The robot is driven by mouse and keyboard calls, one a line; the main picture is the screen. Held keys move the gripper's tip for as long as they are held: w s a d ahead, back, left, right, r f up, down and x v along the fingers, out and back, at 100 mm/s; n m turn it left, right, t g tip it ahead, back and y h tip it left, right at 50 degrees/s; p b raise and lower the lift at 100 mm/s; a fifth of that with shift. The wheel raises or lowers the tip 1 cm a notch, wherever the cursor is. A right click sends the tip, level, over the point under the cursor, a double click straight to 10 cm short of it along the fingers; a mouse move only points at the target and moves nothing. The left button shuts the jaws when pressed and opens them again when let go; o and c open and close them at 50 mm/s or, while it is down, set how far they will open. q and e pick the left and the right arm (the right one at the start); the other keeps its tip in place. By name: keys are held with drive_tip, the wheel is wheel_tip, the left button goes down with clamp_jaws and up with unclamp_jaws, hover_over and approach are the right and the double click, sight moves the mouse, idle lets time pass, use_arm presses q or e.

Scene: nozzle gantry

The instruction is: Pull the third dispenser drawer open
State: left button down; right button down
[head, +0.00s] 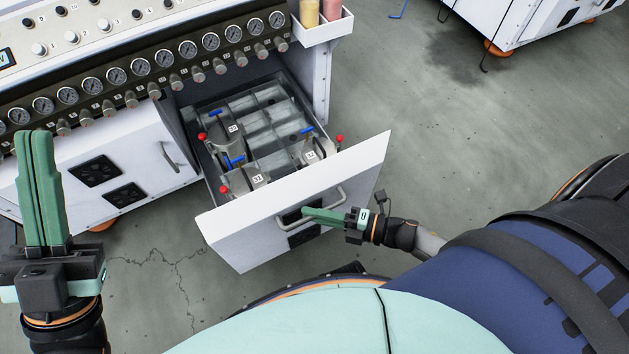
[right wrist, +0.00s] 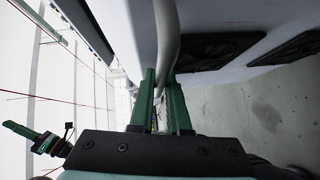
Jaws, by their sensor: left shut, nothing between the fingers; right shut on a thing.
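The dispenser drawer (head: 225,227) stands pulled out from the white cabinet, its white front well clear of the cabinet face. Inside it, metal canisters with number labels and blue and red fittings sit in a clear divided tray. My right gripper (head: 307,212) is at the grey bar handle (head: 338,197) on the drawer front, shut on it. In the right wrist view the handle (right wrist: 167,45) runs down between the green fingers (right wrist: 160,100). My left gripper (head: 40,140) is shut and empty, fingers pointing up, at the left, apart from the drawer.
A row of gauges (head: 140,66) and knobs runs along the cabinet above the drawer. A closed cabinet door with black vents (head: 96,171) is left of the drawer. A white holder (head: 322,28) with bottles hangs at the cabinet's corner. Grey floor (head: 400,110) is open to the right.

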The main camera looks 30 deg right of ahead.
use_arm(q)
drive_tip(key=shift+r, duration=0.1)
use_arm(e)
drive_tip(key=shift+d, duration=0.1)
drive_tip(key=c, duration=0.9)
unclamp_jaws()
use_arm(q)
drive_tip(key=shift+w+a+f+n+y+p, duration=0.15)
drive_tip(key=shift+w+f+n+y+p, duration=0.25)
drive_tip(key=shift+w+y, duration=0.25)
drive_tip(key=shift+w+a+f+n+y+p, duration=0.1)
drive_tip(key=shift+w+f+n+y+p, duration=0.2)
drive_tip(key=shift+w+n+y+p, duration=0.3)
use_arm(e)
drive_tip(key=shift+v, duration=6.2)
use_arm(q)
drive_tip(key=shift+s, duration=0.15)
